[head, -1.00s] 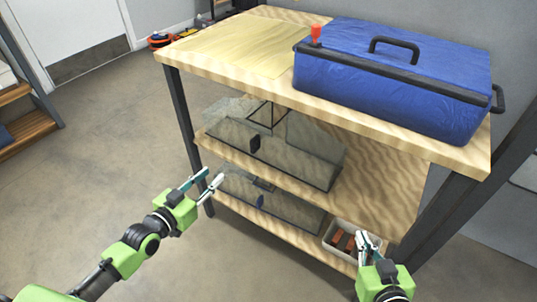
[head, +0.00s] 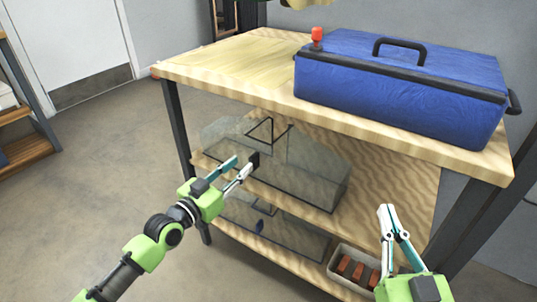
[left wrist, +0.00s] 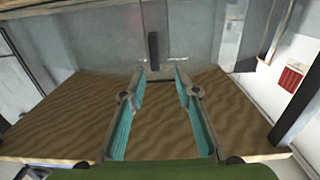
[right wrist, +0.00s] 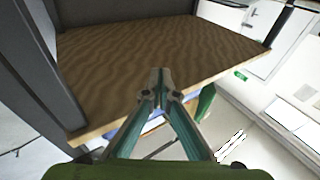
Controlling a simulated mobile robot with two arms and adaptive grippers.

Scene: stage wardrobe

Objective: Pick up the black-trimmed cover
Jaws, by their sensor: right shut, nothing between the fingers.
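A clear, see-through cover with dark trim and a black handle (head: 318,186) stands on the middle shelf. Its black handle shows upright ahead of my fingers in the left wrist view (left wrist: 153,51). My left gripper (head: 244,166) is open in front of this cover, its fingertips near the handle; it also shows in the left wrist view (left wrist: 160,73). Nothing is between its fingers. A second clear cover (head: 290,236) with a blue handle sits on the bottom shelf, partly hidden by my left arm. My right gripper (head: 387,209) is shut and empty, in front of the shelf's right side.
The wooden top shelf (head: 225,60) carries a big blue case (head: 395,90) with black trim, and a red-topped item (head: 317,37). A grey bin (head: 341,279) with reddish blocks is on the bottom shelf. Dark posts (head: 183,135) bound the shelving. The middle shelf's right part is bare.

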